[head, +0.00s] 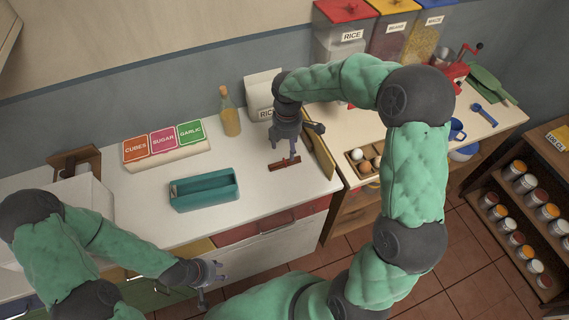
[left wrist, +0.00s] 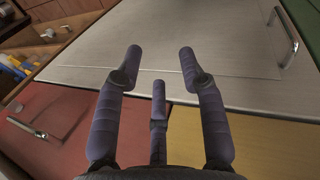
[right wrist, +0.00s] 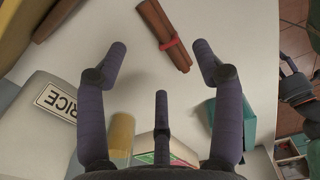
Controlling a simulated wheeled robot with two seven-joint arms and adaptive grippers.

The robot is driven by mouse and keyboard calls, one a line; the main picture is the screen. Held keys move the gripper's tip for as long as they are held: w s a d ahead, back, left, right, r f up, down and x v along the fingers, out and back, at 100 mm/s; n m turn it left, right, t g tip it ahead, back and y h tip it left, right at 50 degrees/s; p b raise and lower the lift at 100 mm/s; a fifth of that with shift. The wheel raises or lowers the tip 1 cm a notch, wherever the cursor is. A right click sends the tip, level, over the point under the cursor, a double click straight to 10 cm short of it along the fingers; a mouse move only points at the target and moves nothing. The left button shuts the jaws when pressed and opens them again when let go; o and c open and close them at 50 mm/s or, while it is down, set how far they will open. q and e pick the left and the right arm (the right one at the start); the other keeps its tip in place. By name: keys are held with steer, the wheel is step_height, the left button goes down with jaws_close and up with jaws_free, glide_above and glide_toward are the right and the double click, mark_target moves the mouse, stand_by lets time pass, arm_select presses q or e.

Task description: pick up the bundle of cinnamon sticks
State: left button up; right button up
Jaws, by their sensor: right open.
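The bundle of cinnamon sticks (head: 284,164) lies on the white counter, brown with a red band. It also shows at the top of the right wrist view (right wrist: 164,30), ahead of the fingers and nearer the right finger. My right gripper (head: 291,157) is open, pointing down above the bundle; in the right wrist view (right wrist: 160,55) nothing is between its fingers. My left gripper (head: 208,283) hangs low in front of the counter. In the left wrist view (left wrist: 160,65) its fingers are spread and empty, facing a pale cabinet front.
A teal box (head: 204,192) stands left of the bundle. A rice bag (head: 259,97) and a bottle (head: 229,112) stand behind. A wooden board (head: 320,153) leans to the right, beside a tray of eggs (head: 352,169).

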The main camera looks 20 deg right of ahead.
mark_target(287, 158)
step_height(287, 158, down, 7)
steer(key=shift+r+b, duration=0.1)
steer(key=shift+b, duration=0.95)
steer(key=shift+r, duration=0.1)
steer(key=c, duration=1)
